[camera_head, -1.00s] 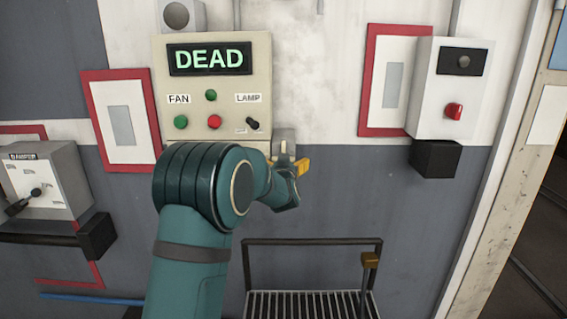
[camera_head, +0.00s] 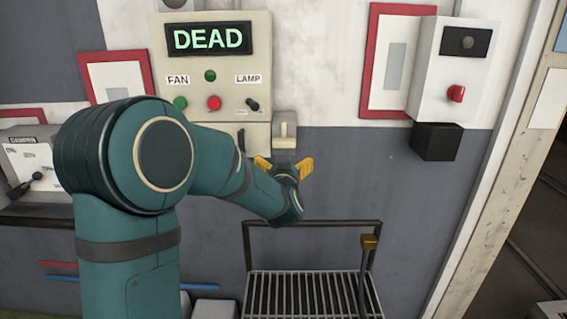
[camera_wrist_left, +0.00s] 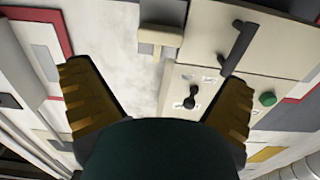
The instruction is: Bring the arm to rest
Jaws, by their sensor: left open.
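My left arm (camera_head: 150,165) comes in from the lower left and reaches across in front of the wall. Its gripper (camera_head: 284,164) is open, with two yellow fingers spread and nothing between them. It is just below a small beige box with a lever (camera_head: 285,130); I cannot tell if they touch. The left wrist view shows the fingers (camera_wrist_left: 158,85) wide apart, with the lever (camera_wrist_left: 159,38) beyond them. My right gripper is not in view.
A beige panel (camera_head: 260,60) reads DEAD, with FAN and LAMP controls. A grated shelf (camera_head: 310,290) with an upright lever (camera_head: 369,242) stands below. A box with a red knob (camera_head: 456,93) is at right. A DAMPER box (camera_head: 30,150) is partly hidden by my arm.

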